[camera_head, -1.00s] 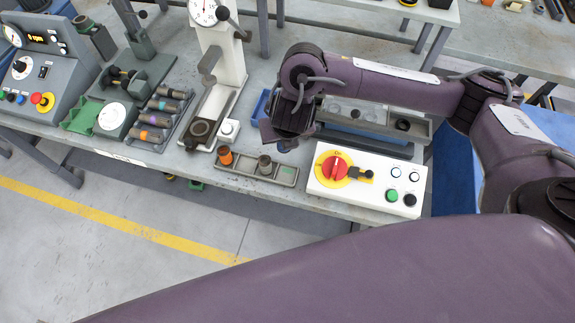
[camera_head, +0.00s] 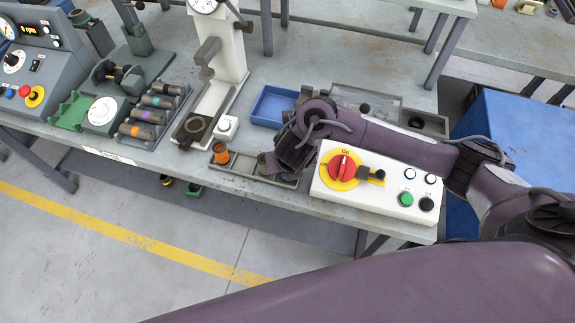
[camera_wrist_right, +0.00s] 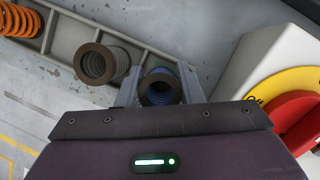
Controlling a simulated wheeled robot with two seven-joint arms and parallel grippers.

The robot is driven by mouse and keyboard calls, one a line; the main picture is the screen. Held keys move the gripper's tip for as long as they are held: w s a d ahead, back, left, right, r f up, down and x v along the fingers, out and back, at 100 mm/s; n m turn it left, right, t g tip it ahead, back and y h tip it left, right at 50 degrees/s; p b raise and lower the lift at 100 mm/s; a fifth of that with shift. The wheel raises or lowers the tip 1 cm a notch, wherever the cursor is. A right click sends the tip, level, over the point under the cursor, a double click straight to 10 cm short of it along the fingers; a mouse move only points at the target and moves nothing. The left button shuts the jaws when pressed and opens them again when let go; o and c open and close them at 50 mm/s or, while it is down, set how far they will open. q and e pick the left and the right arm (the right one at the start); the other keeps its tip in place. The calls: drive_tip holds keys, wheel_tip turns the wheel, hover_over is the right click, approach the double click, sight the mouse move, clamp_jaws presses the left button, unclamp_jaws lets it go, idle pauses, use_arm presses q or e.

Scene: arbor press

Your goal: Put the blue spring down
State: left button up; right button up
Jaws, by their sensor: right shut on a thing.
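My right gripper (camera_wrist_right: 160,92) is shut on the blue spring (camera_wrist_right: 163,75), whose dark end ring faces the wrist camera between the two fingers. In the head view the right gripper (camera_head: 272,165) is low over the right part of the long grey spring tray (camera_head: 238,172) and hides the blue spring. I cannot tell whether the spring touches the tray floor. A grey spring (camera_wrist_right: 98,64) stands beside it in the tray in the wrist view. An orange spring (camera_head: 221,154) stands at the tray's left end. My left gripper is not in view.
A white switch box (camera_head: 374,187) with a red knob stands close right of the tray. The white press (camera_head: 220,50) and a small white button box (camera_head: 227,129) are behind left. A blue bin (camera_head: 272,107) lies behind. The bench's front edge is near the tray.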

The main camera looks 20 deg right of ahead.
drive_tip(key=shift+f, duration=0.15)
drive_tip(key=o, duration=0.7)
drive_tip(key=shift+s+r, duration=0.1)
drive_tip(key=shift+r, duration=0.4)
drive_tip(key=p+v, duration=0.8)
drive_tip(key=v, duration=0.3)
drive_tip(key=shift+r, duration=0.2)
